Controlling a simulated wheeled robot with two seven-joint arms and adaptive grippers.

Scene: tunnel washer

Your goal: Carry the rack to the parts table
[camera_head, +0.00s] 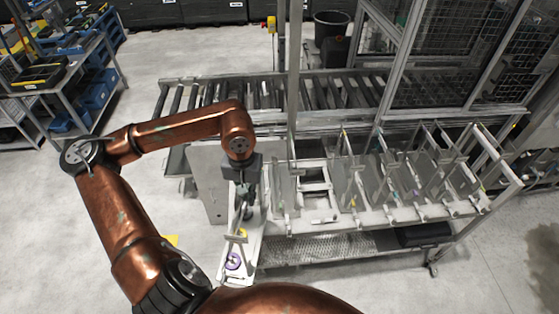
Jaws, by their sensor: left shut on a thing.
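My left arm comes in from the left and bends down to my left gripper (243,200). It is shut on a narrow pale rack (250,262), near the rack's far end. The rack points toward me and holds a purple ring-like piece and a small yellow piece. It is at the left end of a metal table (385,214) with several upright dividers; I cannot tell whether it touches the table. The gripper hides the rack's far part. I cannot tell which surface is the parts table. My right gripper is not in view.
A roller conveyor (340,92) runs behind the metal table. A caged metal frame (435,55) stands at the right. A shelf cart (75,75) with blue bins is at the upper left. The floor between the cart and conveyor is clear.

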